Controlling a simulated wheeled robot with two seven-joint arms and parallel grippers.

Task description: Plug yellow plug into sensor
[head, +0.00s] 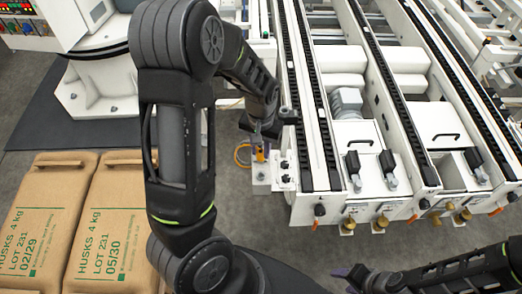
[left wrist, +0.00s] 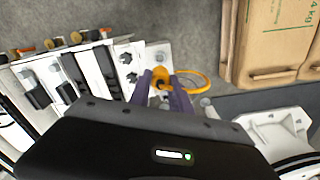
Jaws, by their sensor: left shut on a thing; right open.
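The yellow plug (head: 260,155) is at the tips of my left gripper (head: 257,137), beside the near left corner of the conveyor frame. In the left wrist view the plug (left wrist: 162,84) sits between the purple fingers of the left gripper (left wrist: 161,92), which is shut on it. Its yellow cable (left wrist: 200,78) loops off to the right. A white bracket with dark fittings (left wrist: 128,68) is just left of the plug; I cannot tell which part is the sensor, or whether the plug touches it. My right gripper (head: 352,277) is open and empty at the bottom edge.
The white conveyor frame (head: 331,205) with black chain strips fills the right side. Brown sacks (head: 45,215) lie at the left. A white machine base (head: 98,90) stands on a dark mat behind them. Grey floor is free in front of the conveyor.

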